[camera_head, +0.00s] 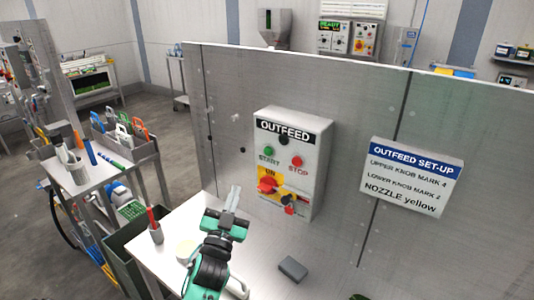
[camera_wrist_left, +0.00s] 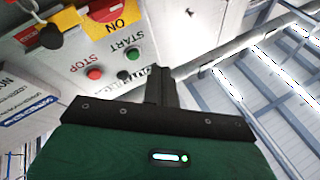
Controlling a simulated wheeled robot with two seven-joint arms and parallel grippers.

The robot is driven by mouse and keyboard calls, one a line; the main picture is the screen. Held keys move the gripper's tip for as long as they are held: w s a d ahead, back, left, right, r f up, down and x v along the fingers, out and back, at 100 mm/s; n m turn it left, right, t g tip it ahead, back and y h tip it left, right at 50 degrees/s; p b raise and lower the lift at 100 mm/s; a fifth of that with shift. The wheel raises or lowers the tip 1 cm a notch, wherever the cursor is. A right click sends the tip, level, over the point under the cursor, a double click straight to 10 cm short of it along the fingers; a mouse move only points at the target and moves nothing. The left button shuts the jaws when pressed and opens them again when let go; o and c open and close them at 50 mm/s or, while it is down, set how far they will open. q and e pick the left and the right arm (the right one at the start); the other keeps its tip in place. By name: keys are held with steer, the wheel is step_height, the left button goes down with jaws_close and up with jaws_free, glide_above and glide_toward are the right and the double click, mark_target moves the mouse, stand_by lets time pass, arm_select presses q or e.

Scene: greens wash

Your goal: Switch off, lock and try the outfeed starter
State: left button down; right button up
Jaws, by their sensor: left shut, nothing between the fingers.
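The outfeed starter (camera_head: 318,165) is a grey box on the metal panel, with a green START button (camera_head: 268,151), a red STOP button (camera_head: 296,161) and a yellow plate marked ON. A red switch handle (camera_head: 266,185) sits on the plate, and it also shows in the left wrist view (camera_wrist_left: 103,9). A small black and red piece (camera_head: 288,204) is at the plate's lower right; I cannot tell if it is a lock. My left gripper (camera_head: 234,192) is shut and empty, left of and below the box, apart from it. My right gripper is out of view.
A set-up sign (camera_head: 412,177) is on the panel to the right. A grey block (camera_head: 292,268) lies on the bench. A red-topped item (camera_head: 154,226) and a pale round item (camera_head: 186,248) are near the bench's left edge. A tool cart (camera_head: 85,180) stands left.

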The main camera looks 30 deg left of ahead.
mark_target(268, 152)
arm_select(q)
step_height(268, 152, up, 6)
steer(key=d+m+t+h, duration=0.1)
steer(key=m+t+h, duration=0.4)
steer(key=m+h, duration=0.1)
steer(key=shift+d, duration=0.2)
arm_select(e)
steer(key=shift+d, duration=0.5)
